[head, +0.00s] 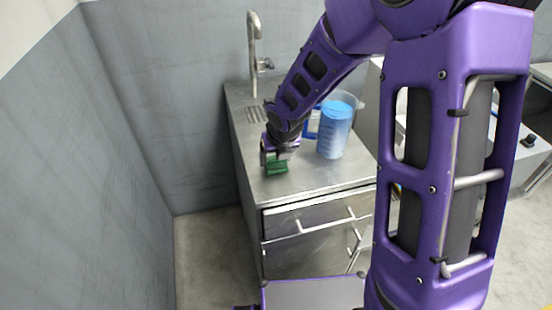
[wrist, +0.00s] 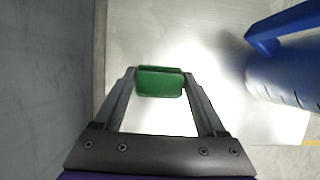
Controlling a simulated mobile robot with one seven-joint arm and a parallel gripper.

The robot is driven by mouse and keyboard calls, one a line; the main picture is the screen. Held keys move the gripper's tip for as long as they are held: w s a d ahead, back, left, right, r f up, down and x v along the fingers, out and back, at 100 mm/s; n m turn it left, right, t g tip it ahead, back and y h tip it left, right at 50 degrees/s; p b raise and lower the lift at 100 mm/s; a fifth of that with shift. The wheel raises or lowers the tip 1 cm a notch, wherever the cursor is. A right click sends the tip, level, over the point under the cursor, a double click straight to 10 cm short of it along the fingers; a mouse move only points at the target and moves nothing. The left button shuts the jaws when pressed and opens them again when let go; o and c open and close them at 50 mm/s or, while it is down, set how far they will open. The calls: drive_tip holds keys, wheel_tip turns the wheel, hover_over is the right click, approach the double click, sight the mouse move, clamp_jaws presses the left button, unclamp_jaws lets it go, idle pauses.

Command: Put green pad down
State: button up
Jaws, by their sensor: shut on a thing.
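The green pad (head: 277,168) is at the end of my arm, over the left part of the metal counter (head: 310,180). In the wrist view the green pad (wrist: 160,83) sits between the two fingertips. My gripper (head: 275,160) is shut on it, and the gripper shows in the wrist view (wrist: 160,78) with a finger on each side of the pad. The pad is at or close above the counter top; I cannot tell whether it touches.
A clear jug (head: 335,127) of blue liquid with a blue handle stands right of my gripper; it also shows in the wrist view (wrist: 290,68). A tap (head: 254,45) and drain grate (head: 256,114) are behind. A grey wall (head: 160,90) is left. The front counter is clear.

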drive_tip(key=shift+f, duration=0.1)
drive_tip(key=o, duration=1.4)
drive_tip(key=shift+o, duration=0.2)
drive_tip(key=p+v, duration=0.7)
drive_tip(key=v, duration=0.5)
drive_tip(key=shift+w, duration=0.1)
